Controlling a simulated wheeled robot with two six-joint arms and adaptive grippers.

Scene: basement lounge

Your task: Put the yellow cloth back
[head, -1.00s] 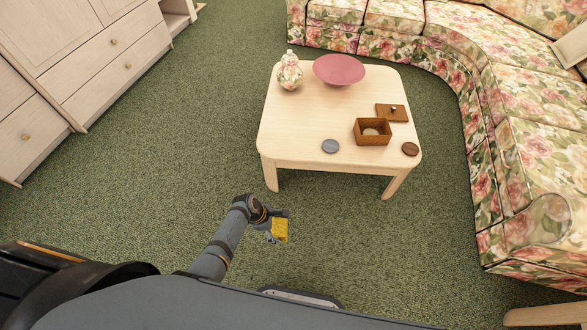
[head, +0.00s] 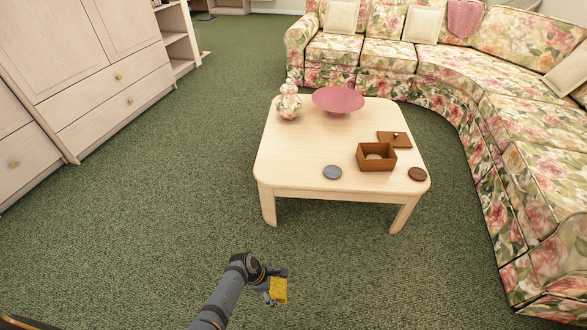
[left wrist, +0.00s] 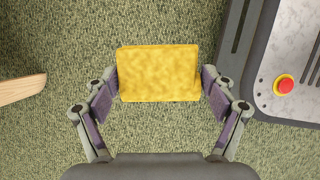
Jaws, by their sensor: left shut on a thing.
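The yellow cloth (head: 279,289) is a small folded block. My left gripper (head: 268,285) is shut on it and holds it above the green carpet, in front of the coffee table. In the left wrist view the cloth (left wrist: 159,73) sits level between the two fingers of the left gripper (left wrist: 160,82), pinched at its left and right sides. My right gripper is in neither view.
The pale wooden coffee table (head: 290,160) holds a floral jar (head: 289,103), a pink bowl (head: 338,100), an open wooden box (head: 376,158), its lid (head: 394,139), a grey coaster (head: 332,172) and a brown coaster (head: 417,174). A floral sofa (head: 515,135) curves behind and right. Carpet on the left is clear.

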